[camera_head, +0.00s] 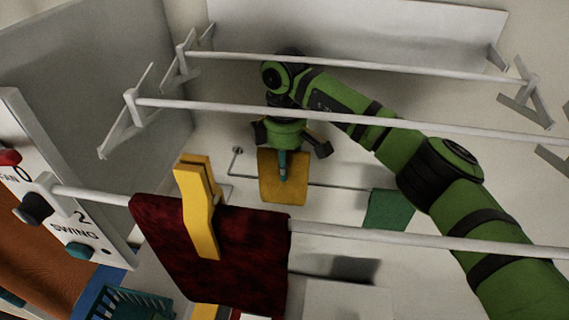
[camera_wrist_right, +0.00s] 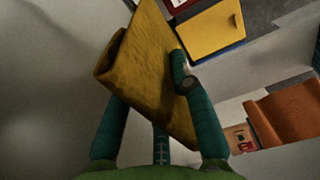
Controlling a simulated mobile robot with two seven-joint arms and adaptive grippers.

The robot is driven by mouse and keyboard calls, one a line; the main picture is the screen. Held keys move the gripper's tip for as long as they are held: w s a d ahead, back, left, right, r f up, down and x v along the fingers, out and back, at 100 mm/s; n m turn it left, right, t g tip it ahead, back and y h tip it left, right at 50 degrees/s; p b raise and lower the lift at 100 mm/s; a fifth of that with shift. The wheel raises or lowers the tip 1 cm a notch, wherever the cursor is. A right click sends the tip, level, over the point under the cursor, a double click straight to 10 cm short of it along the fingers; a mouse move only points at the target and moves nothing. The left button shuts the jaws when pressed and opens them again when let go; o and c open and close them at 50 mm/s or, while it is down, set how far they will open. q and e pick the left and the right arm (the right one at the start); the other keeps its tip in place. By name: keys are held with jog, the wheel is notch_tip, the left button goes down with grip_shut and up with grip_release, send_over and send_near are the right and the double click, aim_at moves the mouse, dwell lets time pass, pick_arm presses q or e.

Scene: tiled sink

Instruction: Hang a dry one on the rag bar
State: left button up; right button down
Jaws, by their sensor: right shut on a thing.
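My right gripper (camera_head: 283,168) is shut on a yellow rag (camera_head: 268,186), which hangs down from its fingers near the back wall. In the right wrist view the yellow rag (camera_wrist_right: 150,75) sits between the teal fingers, with a folded edge at its left. Behind it in the head view runs a thin rag bar (camera_head: 335,187). The rag covers part of this bar; I cannot tell whether it touches it or lies over it. A green rag (camera_head: 388,209) hangs at the bar's right. My left gripper is not in view.
Thick white rails (camera_head: 350,113) cross above and in front of my right arm. A dark red cloth (camera_head: 250,250) hangs on the nearest rail under a yellow clip (camera_head: 197,205). A panel with knobs (camera_head: 60,215) stands at left, a teal basket (camera_head: 130,303) below.

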aim_at(285, 189)
jog(key=shift+f, duration=0.15)
jog(key=shift+f+b, duration=2.95)
jog(key=shift+f, duration=0.95)
jog(key=c, duration=1)
grip_release()
jog(key=shift+r, duration=0.1)
